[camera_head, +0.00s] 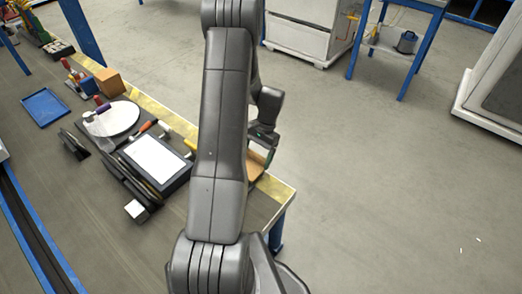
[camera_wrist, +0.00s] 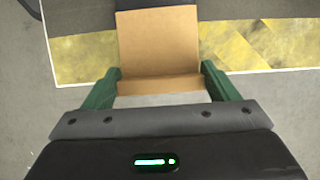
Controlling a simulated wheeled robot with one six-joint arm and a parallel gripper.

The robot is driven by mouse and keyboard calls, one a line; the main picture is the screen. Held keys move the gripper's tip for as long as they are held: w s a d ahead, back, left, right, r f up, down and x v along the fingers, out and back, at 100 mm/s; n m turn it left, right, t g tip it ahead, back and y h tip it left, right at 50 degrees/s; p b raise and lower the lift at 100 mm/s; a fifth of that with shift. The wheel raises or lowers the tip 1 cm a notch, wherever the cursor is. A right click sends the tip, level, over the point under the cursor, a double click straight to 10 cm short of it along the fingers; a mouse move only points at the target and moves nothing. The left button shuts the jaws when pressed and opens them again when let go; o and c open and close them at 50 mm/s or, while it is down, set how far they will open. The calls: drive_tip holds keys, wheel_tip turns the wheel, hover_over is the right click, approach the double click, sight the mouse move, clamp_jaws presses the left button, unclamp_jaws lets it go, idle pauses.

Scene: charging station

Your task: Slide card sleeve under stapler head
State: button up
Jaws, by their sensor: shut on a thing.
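My gripper (camera_wrist: 160,84) has green fingers, one at each side of a tan card sleeve (camera_wrist: 158,42), and it is shut on the sleeve. The sleeve has a fold across it and reaches out past the fingertips, over the table edge. In the head view my gripper (camera_head: 266,150) is at the table's right edge, partly behind my arm, with a bit of the tan sleeve (camera_head: 255,168) showing. A long black tool (camera_head: 130,178), perhaps the stapler, lies left of a white-topped tray; I cannot make out its head.
The table has a yellow-striped edge (camera_head: 275,188). On it are a black-framed tray (camera_head: 157,160), a white disc (camera_head: 112,118), a brown block (camera_head: 109,80), a blue tray (camera_head: 45,107) and several coloured-handled tools. My arm hides part of the table. Open floor lies right.

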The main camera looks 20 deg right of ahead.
drive_tip(key=shift+s+a+f, duration=0.2)
drive_tip(key=shift+s+a, duration=0.3)
drive_tip(key=shift+a, duration=0.3)
drive_tip(key=shift+s+a+f+b, duration=0.25)
drive_tip(key=shift+s+a, duration=0.35)
drive_tip(key=shift+a, duration=0.4)
drive_tip(key=shift+s+a+f+b, duration=0.25)
drive_tip(key=shift+s+a, duration=0.35)
drive_tip(key=shift+a, duration=0.45)
drive_tip(key=shift+s+a+f+b, duration=0.25)
drive_tip(key=shift+s+a, duration=0.35)
drive_tip(key=shift+a, duration=0.4)
idle(1.2)
drive_tip(key=shift+w+d+r, duration=0.1)
drive_tip(key=shift+d, duration=0.05)
drive_tip(key=shift+w+d+r+p, duration=0.25)
drive_tip(key=shift+w+d, duration=0.25)
drive_tip(key=shift+d, duration=0.4)
drive_tip(key=shift+w+d+r+p, duration=0.2)
drive_tip(key=shift+w+d, duration=0.35)
drive_tip(key=shift+d, duration=0.3)
drive_tip(key=shift+w+d+r+p, duration=0.2)
drive_tip(key=shift+w+d, duration=0.3)
drive_tip(key=shift+d, duration=0.4)
drive_tip(key=shift+a, duration=0.1)
